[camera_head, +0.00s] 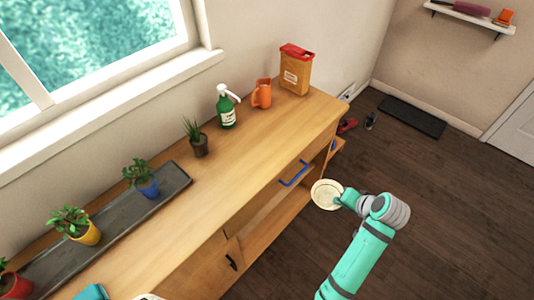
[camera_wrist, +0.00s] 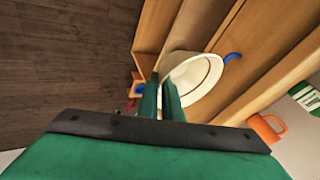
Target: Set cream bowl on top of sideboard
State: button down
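The cream bowl (camera_head: 326,194) is in front of the wooden sideboard (camera_head: 235,160), off its front edge near the right end. My gripper (camera_head: 342,200) is at the bowl's right side, shut on its rim. In the wrist view the bowl (camera_wrist: 190,85) lies at the tips of the two green fingers (camera_wrist: 163,95), which are close together. The bowl is clear of the sideboard top, which shows broad and flat in the head view. The fingers' exact contact with the rim is partly hidden.
A dark tray (camera_head: 110,225) holds potted plants. A blue handle (camera_head: 294,173) juts from the front. The top's middle is clear.

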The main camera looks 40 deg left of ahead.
jog(key=a+r, duration=0.3)
jog(key=r, duration=0.4)
jog(key=a+r, duration=0.4)
jog(key=r, duration=0.3)
notch_tip(320, 180, up, 6)
jog(key=n, duration=0.1)
send_over(323, 197)
jog(key=s+a, duration=0.3)
jog(key=s+a+r, duration=0.4)
jog(key=s, duration=0.1)
jog(key=shift+g, duration=0.3)
jog(key=w+a+f, duration=0.1)
jog(key=a+f, duration=0.2)
jog(key=w+a+f, duration=0.2)
jog(key=a+f, duration=0.1)
jog(key=a, duration=0.1)
jog(key=w+a+f, duration=0.2)
jog(key=a+f, duration=0.1)
jog(key=a, duration=0.1)
jog(key=shift+w+a+f, duration=0.15)
jog(key=shift+a+f, duration=0.1)
jog(key=shift+f, duration=0.15)
notch_tip(323, 197, down, 4)
jog(key=shift+w+a+r, duration=0.15)
